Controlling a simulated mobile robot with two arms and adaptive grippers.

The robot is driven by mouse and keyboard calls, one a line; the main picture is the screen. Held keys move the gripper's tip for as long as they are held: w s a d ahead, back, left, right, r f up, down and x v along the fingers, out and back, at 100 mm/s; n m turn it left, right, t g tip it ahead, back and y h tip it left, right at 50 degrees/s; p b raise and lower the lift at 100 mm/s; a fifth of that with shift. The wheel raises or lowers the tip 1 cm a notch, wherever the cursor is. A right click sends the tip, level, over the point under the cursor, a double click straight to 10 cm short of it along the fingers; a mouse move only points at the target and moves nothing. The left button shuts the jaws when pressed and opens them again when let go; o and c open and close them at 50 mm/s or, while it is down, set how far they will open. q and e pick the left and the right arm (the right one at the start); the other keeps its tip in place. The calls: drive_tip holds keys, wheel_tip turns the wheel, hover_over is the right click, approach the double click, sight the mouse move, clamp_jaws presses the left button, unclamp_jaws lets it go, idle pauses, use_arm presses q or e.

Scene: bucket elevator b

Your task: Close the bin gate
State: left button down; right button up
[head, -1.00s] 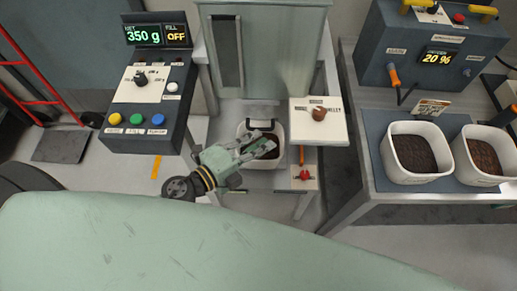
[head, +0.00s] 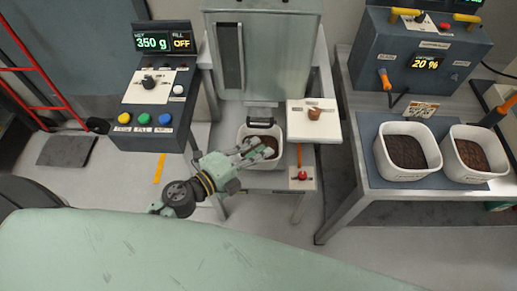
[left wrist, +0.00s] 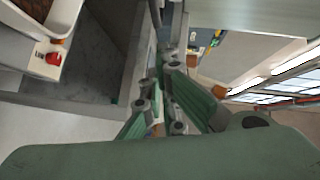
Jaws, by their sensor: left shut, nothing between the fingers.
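The grey-green bin (head: 275,60) stands at the top centre of the head view, with a dark slot window on its front. At its foot a black handle-like bar (head: 261,122) sits above a white tub (head: 246,131) with dark contents; I cannot tell whether the bar is the gate. My left gripper (head: 264,150) is shut and empty over the tub, hiding part of it; contact is unclear. Its fingers (left wrist: 160,90) also show in the left wrist view. An orange rod (head: 299,156) with a red knob (head: 302,175) is right of the tub. My right gripper is not in view.
A console (head: 150,100) reading 350 g and OFF stands left. A white panel with a brown knob (head: 314,113) juts out beside the bin. Right, a table holds two filled tubs (head: 407,152) (head: 474,153) below a unit reading 20 % (head: 425,63). Floor shows between the stands.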

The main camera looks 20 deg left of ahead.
use_arm(q)
drive_tip(key=shift+b+v, duration=1.9)
drive_tip(key=shift+v, duration=2.9)
drive_tip(key=s+a+f+n+g+y, duration=0.1)
drive_tip(key=a+f+n+y, duration=0.2)
drive_tip(key=f, duration=0.7)
drive_tip(key=s+a+f+n+g+y, duration=0.15)
drive_tip(key=a+f+n, duration=0.3)
drive_tip(key=f, duration=0.55)
drive_tip(key=s+a+f+n+g+y, duration=0.1)
drive_tip(key=a+f+n+y, duration=0.3)
drive_tip(key=f, duration=0.6)
drive_tip(key=s+d+f+n+g, duration=0.3)
drive_tip(key=s+f+n+g, duration=0.1)
drive_tip(key=s+f, duration=0.7)
drive_tip(key=s+d+f+n+g, duration=0.3)
drive_tip(key=s+f+n+g, duration=0.1)
drive_tip(key=s+f, duration=0.7)
drive_tip(key=shift+s+g, duration=0.65)
drive_tip(key=shift+s, duration=0.25)
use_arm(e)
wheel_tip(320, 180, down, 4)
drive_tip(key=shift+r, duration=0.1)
